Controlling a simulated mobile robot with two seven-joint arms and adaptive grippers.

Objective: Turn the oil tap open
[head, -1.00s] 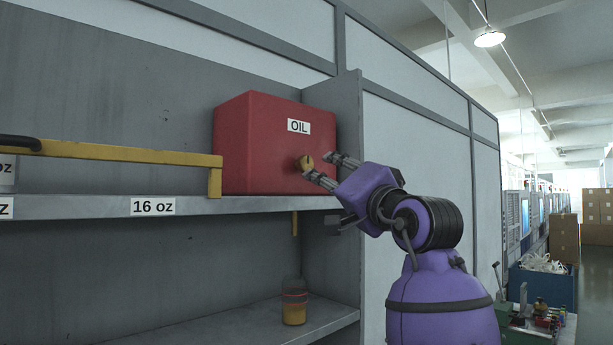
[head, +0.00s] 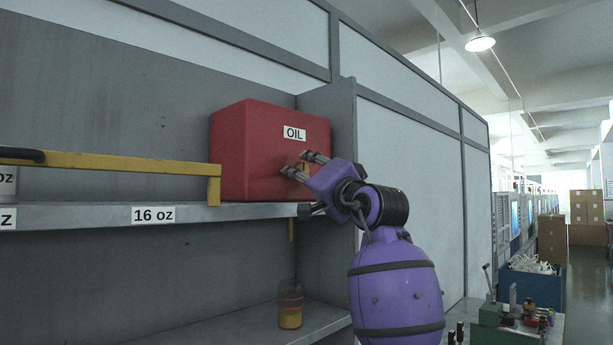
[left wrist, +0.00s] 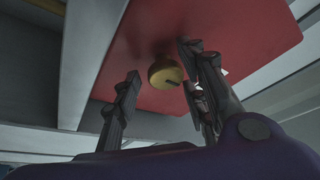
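The red oil box (head: 255,150), labelled OIL, stands on the upper shelf. Its small round yellow tap (head: 302,167) is on the front face, partly hidden by my gripper in the head view. A dark slot or bar shows on the tap's rim. My right gripper is in neither view.
A yellow rail (head: 110,161) runs along the upper shelf (head: 90,217) left of the box. A grey side panel (head: 340,115) stands right of the box.

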